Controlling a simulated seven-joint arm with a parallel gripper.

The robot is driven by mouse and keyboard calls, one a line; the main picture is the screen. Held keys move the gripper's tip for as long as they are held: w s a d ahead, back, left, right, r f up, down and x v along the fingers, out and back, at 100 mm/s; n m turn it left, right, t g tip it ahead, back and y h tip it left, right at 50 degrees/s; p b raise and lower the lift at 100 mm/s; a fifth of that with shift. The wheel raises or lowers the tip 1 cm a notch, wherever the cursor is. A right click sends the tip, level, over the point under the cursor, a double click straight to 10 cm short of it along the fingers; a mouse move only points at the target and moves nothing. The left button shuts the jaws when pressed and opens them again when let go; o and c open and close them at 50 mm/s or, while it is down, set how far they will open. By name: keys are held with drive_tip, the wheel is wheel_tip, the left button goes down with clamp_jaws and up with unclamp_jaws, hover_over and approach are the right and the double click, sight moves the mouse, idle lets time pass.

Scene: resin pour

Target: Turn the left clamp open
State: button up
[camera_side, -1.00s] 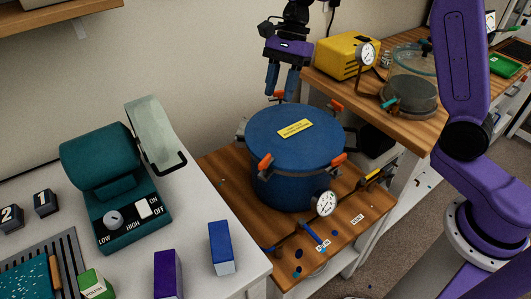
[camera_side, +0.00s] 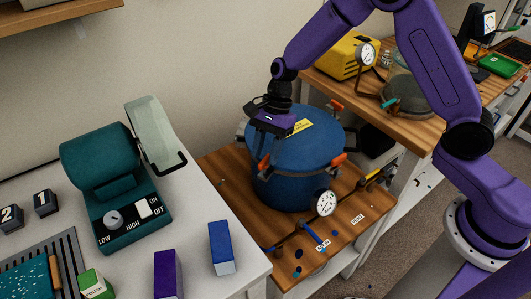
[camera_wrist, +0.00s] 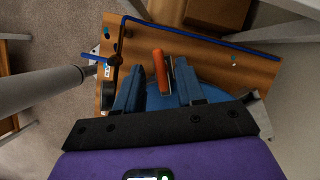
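A blue pot (camera_side: 295,187) with a blue lid stands on the wooden board. Orange-handled clamps sit around its rim. The front-left clamp (camera_side: 264,163) is at the pot's left side in the side view. My gripper (camera_side: 261,158) points down over this side of the lid, with its fingers apart around that clamp. The right clamp (camera_side: 338,159) and a back clamp (camera_side: 336,105) are also in view. The back-left clamp is hidden.
A pressure gauge (camera_side: 324,203) and a blue valve handle (camera_side: 313,233) are at the pot's front. A yellow label (camera_side: 300,126) lies on the lid. A teal machine (camera_side: 110,180) stands on the white table to the left. The wooden board's front is partly bare.

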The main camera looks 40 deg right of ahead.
drive_tip(key=shift+s+a+f, duration=0.1)
drive_tip(key=shift+a+f, duration=0.1)
drive_tip(key=shift+f, duration=0.3)
clamp_jaws()
